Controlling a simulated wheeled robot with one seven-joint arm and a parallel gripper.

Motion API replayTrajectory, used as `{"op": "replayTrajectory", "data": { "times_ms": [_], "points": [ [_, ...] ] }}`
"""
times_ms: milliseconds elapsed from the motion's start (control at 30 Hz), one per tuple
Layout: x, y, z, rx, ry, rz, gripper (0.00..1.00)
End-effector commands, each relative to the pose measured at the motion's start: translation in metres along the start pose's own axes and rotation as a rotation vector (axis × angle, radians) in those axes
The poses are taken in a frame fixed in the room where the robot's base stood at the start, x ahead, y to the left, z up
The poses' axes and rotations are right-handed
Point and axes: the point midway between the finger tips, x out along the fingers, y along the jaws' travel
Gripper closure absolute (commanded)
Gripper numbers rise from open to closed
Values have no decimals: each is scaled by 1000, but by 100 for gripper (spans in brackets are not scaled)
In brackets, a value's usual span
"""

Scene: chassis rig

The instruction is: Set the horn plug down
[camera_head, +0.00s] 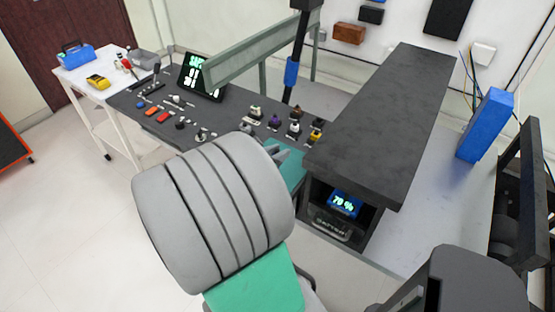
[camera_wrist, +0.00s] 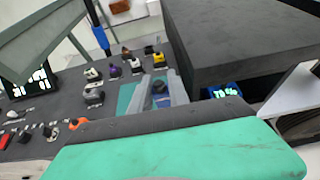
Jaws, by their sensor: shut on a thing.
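My gripper (camera_wrist: 160,88) is shut on a small dark plug with a blue part (camera_wrist: 159,87), which I take to be the horn plug. It is between the two grey fingers, over the dark bench near a teal patch (camera_wrist: 125,98). I cannot tell whether the plug touches the surface below. In the head view, my grey arm hides most of the gripper, and only grey fingertips (camera_head: 281,154) show beside the teal patch (camera_head: 290,174). The plug is hidden there.
Several coloured plugs (camera_head: 275,121) stand on the dark bench (camera_head: 229,117) beyond the gripper. A thick dark raised slab (camera_head: 385,110) stands close on the right, above a blue 70% display (camera_head: 345,204). A grey-green beam (camera_head: 262,50) crosses above the bench at the back.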

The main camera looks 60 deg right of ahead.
Motion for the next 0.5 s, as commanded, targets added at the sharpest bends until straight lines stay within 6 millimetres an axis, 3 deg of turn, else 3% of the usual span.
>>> {"op": "replayTrajectory", "data": {
  "times_ms": [200,300,500],
  "points": [
    [62,34,-9,-2,2,-4,100],
    [86,45,-26,-6,4,-3,100],
    [114,59,-42,-3,0,2,100]
  ]
}}
